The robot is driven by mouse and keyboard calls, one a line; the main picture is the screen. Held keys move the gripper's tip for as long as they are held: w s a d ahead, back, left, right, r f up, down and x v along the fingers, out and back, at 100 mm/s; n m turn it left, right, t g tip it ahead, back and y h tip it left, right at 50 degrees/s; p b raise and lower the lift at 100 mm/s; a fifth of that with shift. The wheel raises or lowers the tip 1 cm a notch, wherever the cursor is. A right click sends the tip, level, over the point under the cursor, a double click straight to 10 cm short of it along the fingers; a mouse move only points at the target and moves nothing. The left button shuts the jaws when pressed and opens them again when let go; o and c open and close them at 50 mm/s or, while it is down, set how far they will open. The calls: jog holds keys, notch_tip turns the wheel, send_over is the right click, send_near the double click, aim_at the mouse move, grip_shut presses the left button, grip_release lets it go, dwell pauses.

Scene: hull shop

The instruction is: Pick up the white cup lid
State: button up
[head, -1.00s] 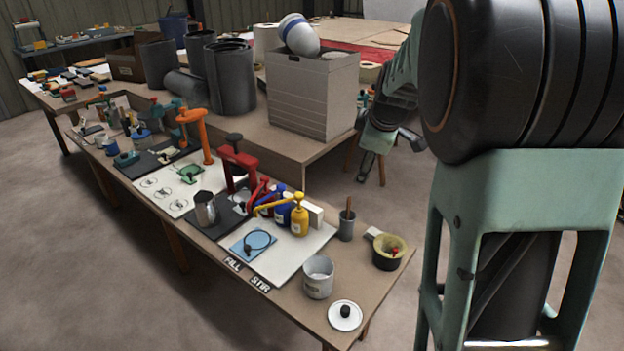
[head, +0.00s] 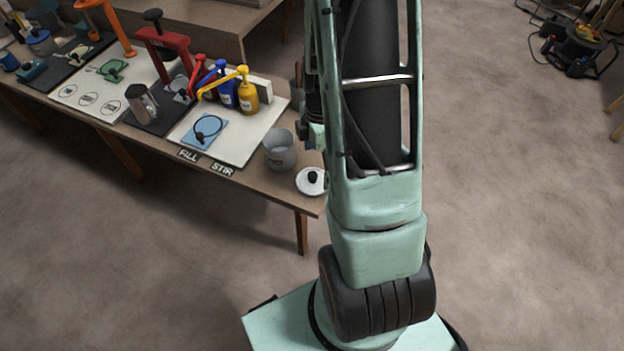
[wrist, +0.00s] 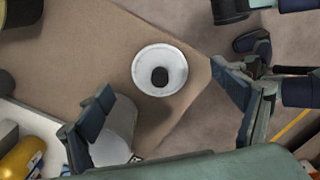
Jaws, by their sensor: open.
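The white cup lid (head: 303,185) is a round disc with a black knob, lying flat near the table's front right corner. In the head view my arm covers its right edge. It shows whole in the wrist view (wrist: 145,68), near the table edge. My gripper (wrist: 168,108) is open and empty, with its two fingers spread on either side, and the lid appears between and beyond them. In the head view the fingers are hidden behind my arm. The pale grey cup (head: 279,155) stands beside the lid, partly behind the left finger in the wrist view (wrist: 118,125).
The yellow pump bottle (head: 249,98) stands behind the cup, next to blue and red ones. A blue pad (head: 205,131) lies on a white board (head: 240,145). A dark bowl (wrist: 22,10) shows at the wrist view's corner.

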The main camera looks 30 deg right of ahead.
aim_at(312, 175)
jog(key=f, duration=0.1)
jog(key=a+f, duration=0.1)
jog(key=f, duration=0.1)
jog(key=f+b, duration=0.1)
jog(key=f, duration=0.1)
jog(key=shift+w+a, duration=0.2)
jog(key=shift+w, duration=0.1)
jog(key=c, duration=1.2)
